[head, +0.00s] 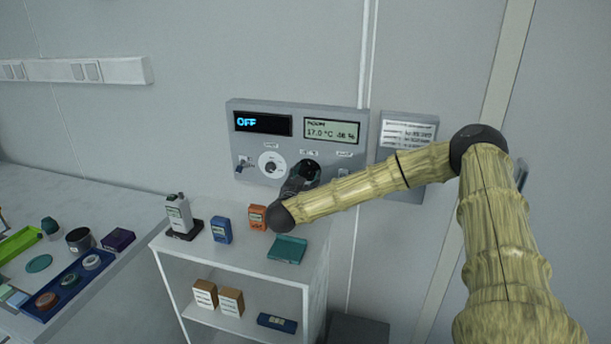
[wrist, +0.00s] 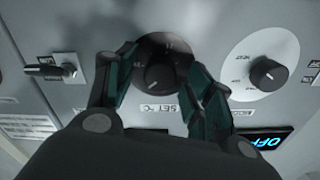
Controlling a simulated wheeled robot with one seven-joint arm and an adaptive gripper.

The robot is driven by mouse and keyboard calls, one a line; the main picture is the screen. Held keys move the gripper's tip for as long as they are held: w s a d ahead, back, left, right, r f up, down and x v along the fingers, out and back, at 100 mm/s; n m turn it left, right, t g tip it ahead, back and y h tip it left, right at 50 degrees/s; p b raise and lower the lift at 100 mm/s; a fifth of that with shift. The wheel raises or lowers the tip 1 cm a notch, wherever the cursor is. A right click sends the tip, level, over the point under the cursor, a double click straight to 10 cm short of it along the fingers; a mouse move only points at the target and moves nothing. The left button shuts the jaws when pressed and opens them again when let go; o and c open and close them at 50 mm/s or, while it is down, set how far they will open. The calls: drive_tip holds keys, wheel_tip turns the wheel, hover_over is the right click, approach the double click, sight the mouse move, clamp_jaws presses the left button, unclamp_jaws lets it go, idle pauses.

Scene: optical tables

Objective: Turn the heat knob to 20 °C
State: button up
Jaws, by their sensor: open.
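A grey control panel (head: 297,124) is on the wall. Its left display (head: 262,123) reads OFF. Its right display (head: 332,130) appears to read 17.0 °C and 48 %. The dark heat knob (wrist: 162,62), with a "SET °C" label beside it, is in the middle of the wrist view; in the head view it (head: 311,167) is partly covered by my gripper (head: 301,178). My gripper (wrist: 160,68) is open, with one finger on each side of the knob. I cannot tell whether the fingers touch it. The knob's exact setting is unreadable.
A second knob on a white dial (head: 271,165) is close by; the wrist view shows it on the right (wrist: 266,74). A small lever (wrist: 45,70) is on the other side. A shelf unit (head: 210,262) below holds small devices. A notice plate (head: 408,128) hangs right of the panel.

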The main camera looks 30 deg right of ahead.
drive_tip(key=c, duration=1)
drive_tip(key=shift+f+b, duration=0.1)
drive_tip(key=shift+b, duration=0.35)
drive_tip(key=m+b, duration=0.4)
drive_tip(key=shift+f+b, duration=0.2)
drive_tip(key=shift+b, duration=0.15)
drive_tip(key=shift+c, duration=0.2)
drive_tip(key=m+b, duration=0.3)
drive_tip(key=b, duration=0.1)
drive_tip(key=shift+m+b, duration=0.4)
drive_tip(key=shift+r+m+b, duration=0.15)
drive_tip(key=shift+m+b, duration=0.75)
drive_tip(key=shift+b, duration=0.1)
